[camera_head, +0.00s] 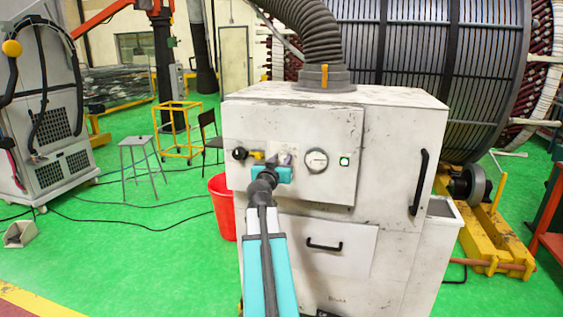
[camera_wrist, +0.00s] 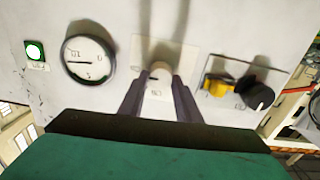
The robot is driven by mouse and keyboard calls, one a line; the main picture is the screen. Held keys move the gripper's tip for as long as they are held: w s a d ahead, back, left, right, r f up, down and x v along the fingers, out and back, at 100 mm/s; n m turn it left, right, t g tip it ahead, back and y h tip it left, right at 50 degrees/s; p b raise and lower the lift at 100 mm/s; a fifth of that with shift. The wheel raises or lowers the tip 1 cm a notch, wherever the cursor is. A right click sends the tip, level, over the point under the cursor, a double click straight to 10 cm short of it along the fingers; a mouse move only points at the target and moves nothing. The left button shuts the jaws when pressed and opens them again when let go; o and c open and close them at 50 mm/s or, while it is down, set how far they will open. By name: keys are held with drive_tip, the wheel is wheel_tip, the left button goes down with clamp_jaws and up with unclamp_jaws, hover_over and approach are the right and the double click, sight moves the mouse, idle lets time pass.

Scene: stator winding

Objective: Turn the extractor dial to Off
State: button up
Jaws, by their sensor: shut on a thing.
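The extractor is a scuffed white cabinet (camera_head: 400,110) with a control panel on its front. The lettering on the plate is too small and blurred to read, so the dial's setting cannot be told. In the head view, my teal gripper (camera_head: 273,161) reaches the panel from below and mostly hides the dial.
A gauge (camera_head: 317,160) and a lit green button (camera_head: 344,160) sit right of my gripper in the head view. A black knob (camera_head: 239,154) and a yellow part (camera_head: 258,156) sit left. A red bin (camera_head: 221,205) stands beside the cabinet.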

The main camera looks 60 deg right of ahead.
drive_tip(key=n+b, duration=0.2)
drive_tip(key=n, duration=0.2)
drive_tip(key=shift+f, duration=0.1)
drive_tip(key=n+b, duration=0.1)
drive_tip(key=n, duration=0.3)
drive_tip(key=shift+w+n+b, duration=0.15)
drive_tip(key=shift+n+b, duration=0.15)
drive_tip(key=n, duration=0.4)
drive_tip(key=shift+f+n+p, duration=0.1)
drive_tip(key=shift+n+p, duration=0.65)
drive_tip(key=shift+n, duration=1.75)
drive_tip(key=o, duration=1.1)
drive_tip(key=shift+c, duration=0.2)
drive_tip(key=shift+a, duration=0.2)
